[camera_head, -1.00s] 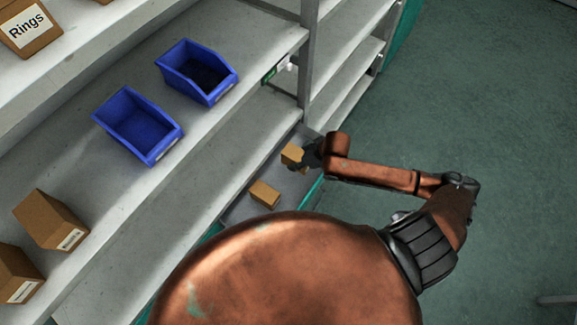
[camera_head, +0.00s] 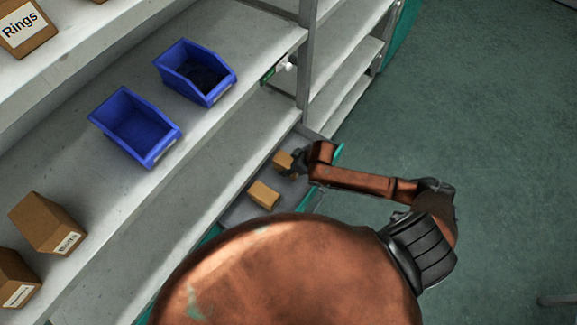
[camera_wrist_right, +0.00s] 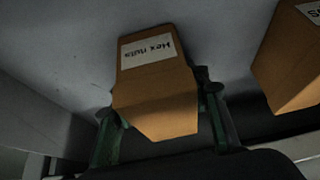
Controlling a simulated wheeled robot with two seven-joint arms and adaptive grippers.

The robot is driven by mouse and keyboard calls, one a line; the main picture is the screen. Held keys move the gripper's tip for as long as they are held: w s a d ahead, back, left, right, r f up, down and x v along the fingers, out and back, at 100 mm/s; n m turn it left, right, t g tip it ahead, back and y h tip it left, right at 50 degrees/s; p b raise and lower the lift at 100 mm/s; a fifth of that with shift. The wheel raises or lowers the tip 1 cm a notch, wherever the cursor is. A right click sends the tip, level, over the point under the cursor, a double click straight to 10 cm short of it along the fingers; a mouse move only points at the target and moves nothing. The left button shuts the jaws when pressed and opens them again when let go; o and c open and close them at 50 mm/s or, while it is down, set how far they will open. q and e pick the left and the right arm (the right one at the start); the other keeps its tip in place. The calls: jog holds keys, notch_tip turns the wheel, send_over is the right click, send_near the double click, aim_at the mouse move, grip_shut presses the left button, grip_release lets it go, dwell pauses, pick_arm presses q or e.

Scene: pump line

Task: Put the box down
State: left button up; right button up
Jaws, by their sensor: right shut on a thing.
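A small brown box (camera_head: 282,160) is held in my right gripper (camera_head: 298,162) above or on the grey lower shelf surface (camera_head: 237,212). In the right wrist view this box (camera_wrist_right: 155,88) carries a white "Hex Nuts" label, and the green fingers of my right gripper (camera_wrist_right: 160,118) are shut on its two sides. I cannot tell whether its underside touches the surface. A second brown box (camera_head: 264,194) rests on the same surface nearby, and it also shows at the right of the wrist view (camera_wrist_right: 290,62), with a gap between the two. My left gripper is not in view.
Two blue bins (camera_head: 135,125) (camera_head: 196,70) stand on the shelf above. Labelled brown boxes (camera_head: 48,224) stand at the left, one marked "Rings" (camera_head: 25,28). A shelf upright (camera_head: 304,75) rises behind the held box. Green floor is open at right.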

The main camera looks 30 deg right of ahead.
jog(key=o, duration=1.3)
jog(key=p+v, duration=0.1)
jog(key=v, duration=1.1)
jog(key=shift+r, duration=0.1)
